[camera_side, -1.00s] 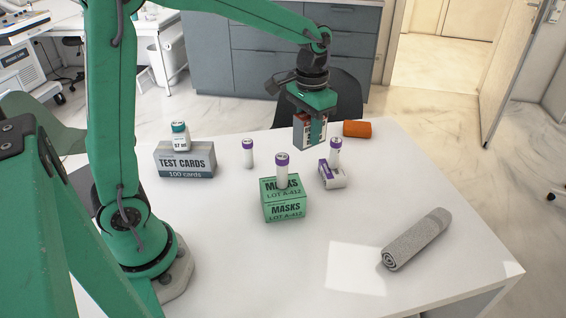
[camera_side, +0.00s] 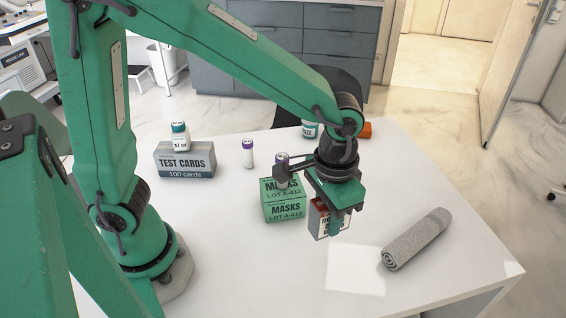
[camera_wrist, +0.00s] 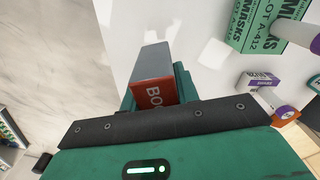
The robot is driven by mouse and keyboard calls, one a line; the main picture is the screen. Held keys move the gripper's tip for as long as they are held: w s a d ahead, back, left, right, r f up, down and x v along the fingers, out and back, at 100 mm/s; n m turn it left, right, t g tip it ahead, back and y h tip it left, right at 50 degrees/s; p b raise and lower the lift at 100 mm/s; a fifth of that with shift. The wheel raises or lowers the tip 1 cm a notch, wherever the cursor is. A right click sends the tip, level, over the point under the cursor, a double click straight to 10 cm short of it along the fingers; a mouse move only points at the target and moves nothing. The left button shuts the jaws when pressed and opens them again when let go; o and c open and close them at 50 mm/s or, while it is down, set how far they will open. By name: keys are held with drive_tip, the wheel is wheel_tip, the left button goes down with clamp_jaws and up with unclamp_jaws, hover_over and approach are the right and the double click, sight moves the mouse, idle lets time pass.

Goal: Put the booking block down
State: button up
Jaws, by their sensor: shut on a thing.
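The booking block (camera_side: 317,220) is a grey box with an orange-red face and white lettering. My gripper (camera_side: 334,222) is shut on it, to the right of the green masks box (camera_side: 284,206) in the side view. In the wrist view the block (camera_wrist: 152,66) sticks out upright-looking from between the teal fingers of my gripper (camera_wrist: 158,92), with "BO" readable on its red face. The fingers and wrist hide part of the block. I cannot tell whether its underside touches the white table (camera_side: 270,265).
A grey rolled towel (camera_side: 416,240) lies to the right. A test cards box (camera_side: 185,160) with a bottle (camera_side: 180,136) on it and a purple-capped tube (camera_side: 247,154) stand left. A small purple-and-white box (camera_wrist: 258,80) shows in the wrist view. The front table is clear.

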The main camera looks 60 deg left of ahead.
drive_tip(key=s+d+f+m, duration=0.1)
drive_tip(key=s+d+f, duration=0.1)
drive_tip(key=s+d, duration=0.4)
drive_tip(key=s, duration=0.3)
drive_tip(key=shift+s+d+f, duration=0.15)
drive_tip(key=shift+s+f, duration=0.1)
drive_tip(key=w+a+f, duration=0.1)
drive_tip(key=w+f, duration=0.1)
drive_tip(key=w, duration=0.1)
drive_tip(key=w+a+f, duration=0.2)
drive_tip(key=w, duration=0.2)
drive_tip(key=w+a+f, duration=0.2)
drive_tip(key=w+f, duration=0.1)
drive_tip(key=shift+w, duration=0.3)
drive_tip(key=shift+f, duration=0.1)
drive_tip(key=shift+f, duration=1.7)
drive_tip(key=shift+f, duration=0.2)
drive_tip(key=o, duration=1)
